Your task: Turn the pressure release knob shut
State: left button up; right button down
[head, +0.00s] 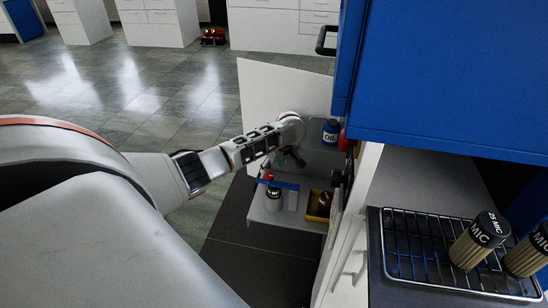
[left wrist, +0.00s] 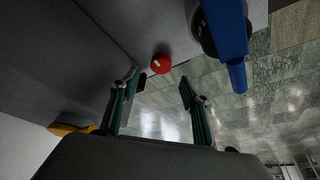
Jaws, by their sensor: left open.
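The round red knob (left wrist: 161,63) with a pale mark shows in the left wrist view, beyond and between my open fingertips. Next to it is a blue lever (left wrist: 228,40) on a dark round part. In the head view the blue lever (head: 280,184) lies across a small metal body inside the open cabinet, with a small red part (head: 268,177) at its left end. My left gripper (head: 293,158) reaches in above the lever. In the wrist view the left gripper (left wrist: 157,88) is open, empty and apart from the knob. My right gripper is not in view.
A pale panel (head: 280,95) stands behind my arm. A blue cabinet (head: 450,80) overhangs at right, above a wire rack (head: 420,270) holding labelled cylinders (head: 475,245). The floor at left is clear.

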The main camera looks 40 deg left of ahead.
aim_at(268, 176)
pick_arm(q)
jog(key=x, duration=0.1)
jog(key=b+x, duration=0.1)
jog(key=x, duration=0.2)
jog(key=shift+s+d+b, duration=0.15)
jog(key=shift+s+b, duration=0.15)
jog(key=shift+s, duration=0.05)
jog(key=b+x, duration=0.1)
jog(key=x, duration=0.1)
jog(key=shift+w+f, duration=0.15)
jog(key=shift+f, duration=0.2)
jog(key=shift+w+a+f+b, duration=0.1)
jog(key=shift+a+f+b, duration=0.05)
jog(key=shift+a+b, duration=0.2)
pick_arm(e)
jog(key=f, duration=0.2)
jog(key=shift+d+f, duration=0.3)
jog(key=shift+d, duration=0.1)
pick_arm(q)
jog(key=shift+c, duration=1)
jog(key=c, duration=0.9)
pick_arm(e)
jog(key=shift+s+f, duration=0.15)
